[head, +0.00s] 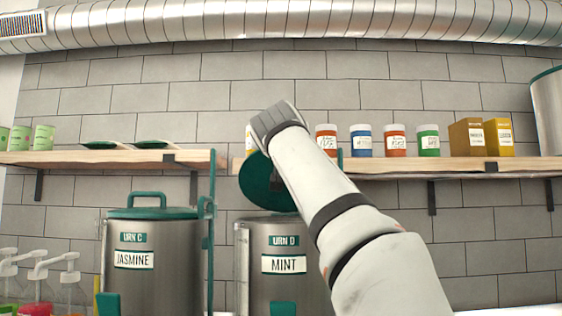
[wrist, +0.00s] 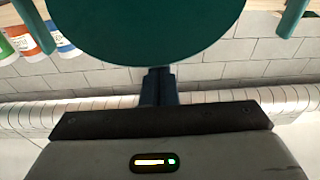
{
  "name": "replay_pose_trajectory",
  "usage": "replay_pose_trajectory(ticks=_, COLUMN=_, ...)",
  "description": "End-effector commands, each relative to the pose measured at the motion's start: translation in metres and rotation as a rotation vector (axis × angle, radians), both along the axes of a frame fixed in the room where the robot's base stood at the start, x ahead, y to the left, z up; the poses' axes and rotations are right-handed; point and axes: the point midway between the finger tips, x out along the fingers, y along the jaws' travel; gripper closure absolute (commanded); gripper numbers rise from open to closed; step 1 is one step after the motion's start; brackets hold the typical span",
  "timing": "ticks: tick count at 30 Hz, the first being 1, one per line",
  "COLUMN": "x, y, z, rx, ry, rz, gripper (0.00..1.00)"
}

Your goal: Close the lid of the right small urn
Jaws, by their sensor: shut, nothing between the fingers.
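The right small urn (head: 287,238), a steel pot labelled URN D and MINT, stands below the shelf. Its round green lid (head: 262,181) is open, tilted up steeply at the back of the urn; my arm hides its right part. The lid (wrist: 150,25) also fills the top middle of the wrist view. My gripper (wrist: 160,72) is shut and empty, its dark fingertips close to the lid's edge in that view; I cannot tell whether they touch. In the head view the fingers are hidden behind my wrist, which is above the lid at shelf height.
Urn C, labelled JASMINE (head: 150,255), stands to the left with its lid (head: 152,213) closed. A green upright post (head: 211,225) is beside it. A wooden shelf (head: 460,166) with jars (head: 394,140) and boxes (head: 498,137) runs behind. Pump bottles (head: 62,275) stand far left.

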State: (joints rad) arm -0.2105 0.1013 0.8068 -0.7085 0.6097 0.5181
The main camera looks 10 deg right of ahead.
Motion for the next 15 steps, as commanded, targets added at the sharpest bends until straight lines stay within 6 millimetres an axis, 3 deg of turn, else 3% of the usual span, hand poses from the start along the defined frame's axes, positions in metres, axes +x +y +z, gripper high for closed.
replay_pose_trajectory(ticks=1, x=-0.004, y=0.001, z=-0.018, rx=-0.005, ry=-0.021, rz=0.000, gripper=1.00)
replay_pose_trajectory(ticks=15, x=-0.034, y=0.007, z=-0.063, rx=-0.047, ry=-0.231, rz=0.001, gripper=1.00)
